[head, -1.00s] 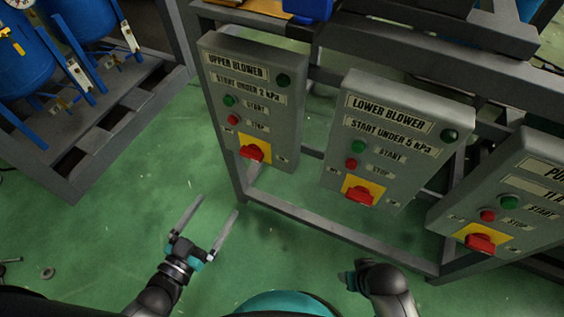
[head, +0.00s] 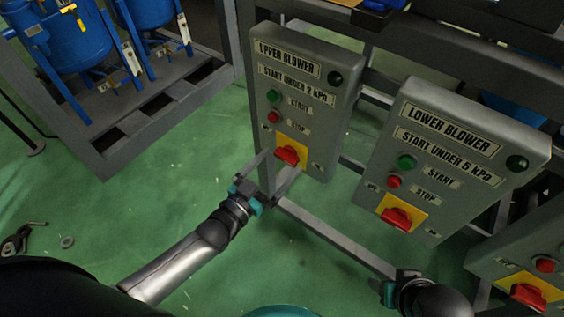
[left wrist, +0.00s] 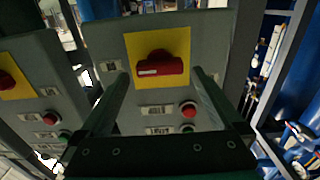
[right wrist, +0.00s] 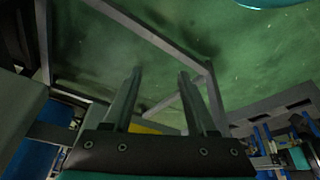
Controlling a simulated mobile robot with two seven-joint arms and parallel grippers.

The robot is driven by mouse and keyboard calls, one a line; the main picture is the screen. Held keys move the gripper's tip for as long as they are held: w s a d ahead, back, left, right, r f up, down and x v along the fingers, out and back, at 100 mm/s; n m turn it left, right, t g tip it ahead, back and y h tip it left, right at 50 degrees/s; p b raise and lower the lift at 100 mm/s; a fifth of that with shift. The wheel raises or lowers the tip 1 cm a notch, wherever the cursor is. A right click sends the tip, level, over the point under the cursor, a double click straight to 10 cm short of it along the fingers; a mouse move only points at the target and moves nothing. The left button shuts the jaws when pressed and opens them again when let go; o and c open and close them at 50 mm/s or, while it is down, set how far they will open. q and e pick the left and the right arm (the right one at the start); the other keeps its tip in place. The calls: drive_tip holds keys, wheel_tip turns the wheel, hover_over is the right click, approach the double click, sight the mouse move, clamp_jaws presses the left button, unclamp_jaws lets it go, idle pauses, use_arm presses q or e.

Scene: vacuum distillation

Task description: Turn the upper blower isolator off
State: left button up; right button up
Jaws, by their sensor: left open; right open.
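The upper blower panel (head: 300,95) is a grey box labelled "UPPER BLOWER". Its isolator is a red rotary handle (head: 287,155) on a yellow plate, low on the panel. In the left wrist view the red handle (left wrist: 160,66) lies roughly crosswise on its yellow plate. My left gripper (head: 277,168) is open at the isolator, its fingers to either side of the handle in the picture. In the left wrist view the fingers (left wrist: 160,80) are apart with nothing between them but the view of the handle. My right gripper (right wrist: 158,75) is open and empty, low by the frame.
The lower blower panel (head: 450,150) stands to the right with its own red isolator (head: 397,219). A third panel (head: 540,262) is further right. A grey metal frame (head: 330,236) carries the panels. Blue tanks (head: 60,40) stand at the back left.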

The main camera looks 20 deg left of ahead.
sight(286, 157)
use_arm(q)
drive_tip(key=shift+x, duration=1.05)
use_arm(e)
drive_tip(key=shift+r, duration=0.85)
use_arm(q)
drive_tip(key=c, duration=1.2)
drive_tip(key=shift+c, duration=0.2)
